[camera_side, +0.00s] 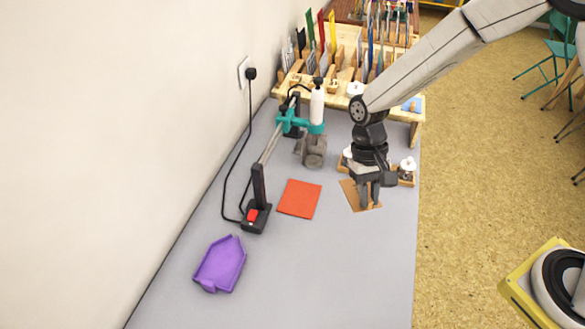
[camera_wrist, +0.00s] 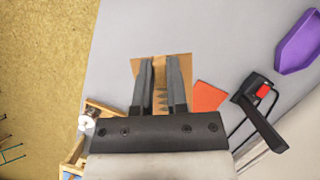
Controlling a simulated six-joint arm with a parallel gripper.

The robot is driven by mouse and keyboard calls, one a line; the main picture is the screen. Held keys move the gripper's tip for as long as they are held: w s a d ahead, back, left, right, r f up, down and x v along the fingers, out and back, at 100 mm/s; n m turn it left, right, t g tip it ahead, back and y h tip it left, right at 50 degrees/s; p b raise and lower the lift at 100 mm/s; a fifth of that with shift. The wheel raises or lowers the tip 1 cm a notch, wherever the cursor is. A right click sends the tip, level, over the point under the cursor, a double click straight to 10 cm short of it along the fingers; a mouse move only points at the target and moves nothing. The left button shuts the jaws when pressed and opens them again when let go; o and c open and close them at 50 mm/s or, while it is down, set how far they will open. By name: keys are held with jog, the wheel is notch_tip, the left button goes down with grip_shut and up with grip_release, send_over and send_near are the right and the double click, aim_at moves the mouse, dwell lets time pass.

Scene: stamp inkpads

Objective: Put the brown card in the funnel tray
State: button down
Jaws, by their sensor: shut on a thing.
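The brown card (camera_side: 352,195) is at the right side of the grey table in the side view, partly hidden by my fingers. In the wrist view the brown card (camera_wrist: 179,68) shows beyond and between my two fingers. My gripper (camera_side: 370,201) points down at the card, with its fingers shut on it; it also shows in the wrist view (camera_wrist: 160,62). I cannot tell whether the card is clear of the table. The funnel tray (camera_side: 221,264) is purple and lies empty at the front left of the table; part of it shows at the wrist view's upper right (camera_wrist: 300,42).
An orange-red card (camera_side: 299,198) lies between the brown card and a black stand (camera_side: 256,217) with a red switch. A wooden holder (camera_side: 406,177) is behind my gripper. A wooden rack (camera_side: 345,90) stands at the back. The table's front right is clear.

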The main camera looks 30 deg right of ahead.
jog(key=w+d+r+n+h, duration=0.1)
jog(key=w+d+r, duration=0.15)
jog(key=d, duration=0.45)
jog(key=w+d+r+n, duration=0.2)
jog(key=w+d, duration=0.1)
jog(key=d, duration=0.3)
jog(key=s+a+f+m+y, duration=0.1)
jog(key=s+a+f+m, duration=0.2)
jog(key=a, duration=0.9)
jog(key=s+a+f+m+t+y, duration=0.1)
jog(key=s+a+f+m, duration=0.15)
jog(key=a, duration=1.05)
jog(key=s+a+f+m+y, duration=0.1)
jog(key=s+a+f+m, duration=0.25)
jog(key=a, duration=0.85)
send_over(215, 281)
jog(key=shift+s+d+f, duration=0.1)
jog(key=shift+d+f, duration=0.05)
jog(key=shift+f, duration=4.5)
jog(key=shift+f, duration=1.8)
